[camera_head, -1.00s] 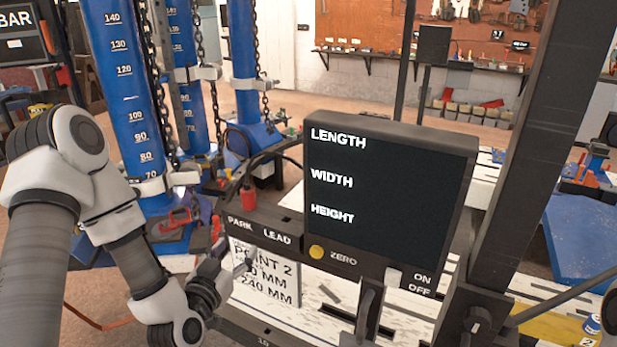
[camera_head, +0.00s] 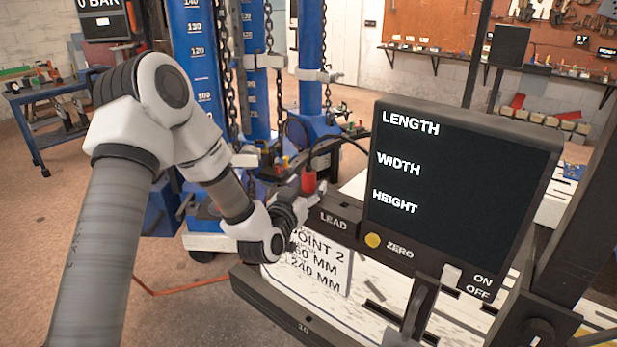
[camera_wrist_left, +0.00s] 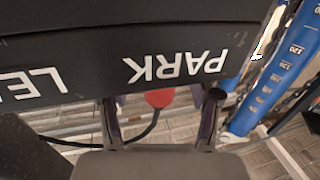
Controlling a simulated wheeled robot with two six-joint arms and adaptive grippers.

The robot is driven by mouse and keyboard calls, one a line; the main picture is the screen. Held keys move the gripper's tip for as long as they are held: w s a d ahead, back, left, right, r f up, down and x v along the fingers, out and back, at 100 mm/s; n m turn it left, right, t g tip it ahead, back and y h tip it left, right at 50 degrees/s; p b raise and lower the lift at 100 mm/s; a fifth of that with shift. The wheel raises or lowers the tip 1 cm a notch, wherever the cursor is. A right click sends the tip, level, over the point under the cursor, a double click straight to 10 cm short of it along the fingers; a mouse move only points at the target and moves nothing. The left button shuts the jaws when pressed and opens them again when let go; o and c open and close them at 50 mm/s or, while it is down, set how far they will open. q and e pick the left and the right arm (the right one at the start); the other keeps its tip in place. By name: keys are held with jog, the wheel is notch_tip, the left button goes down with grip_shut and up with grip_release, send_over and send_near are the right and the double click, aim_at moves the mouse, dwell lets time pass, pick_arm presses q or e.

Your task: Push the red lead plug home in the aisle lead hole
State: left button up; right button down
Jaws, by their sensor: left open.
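The red lead plug (camera_head: 309,182) stands upright at the PARK end of the black console (camera_head: 347,207), with a dark cable running near it. In the left wrist view the red plug (camera_wrist_left: 160,98) shows between my fingers, partly hidden by the console edge. My left gripper (camera_head: 301,193) is open at the plug, one finger on each side; I cannot tell whether they touch it. The LEAD label (camera_head: 333,220) is just right of the gripper. The aisle lead hole is not clearly visible. My right gripper is not in view.
A black screen (camera_head: 455,190) reading LENGTH, WIDTH, HEIGHT rises right of the plug. A yellow ZERO button (camera_head: 373,241) sits on the console. A POINT 2 card (camera_head: 318,262) hangs below. Blue columns (camera_head: 203,60) with chains stand behind.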

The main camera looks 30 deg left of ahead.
pick_arm(q)
jog(key=shift+w+a+f, duration=0.15)
jog(key=shift+w+f, duration=0.05)
jog(key=shift+w, duration=0.65)
jog(key=shift+s+r, duration=0.15)
jog(key=shift+s, duration=0.1)
jog(key=c, duration=0.3)
grip_shut()
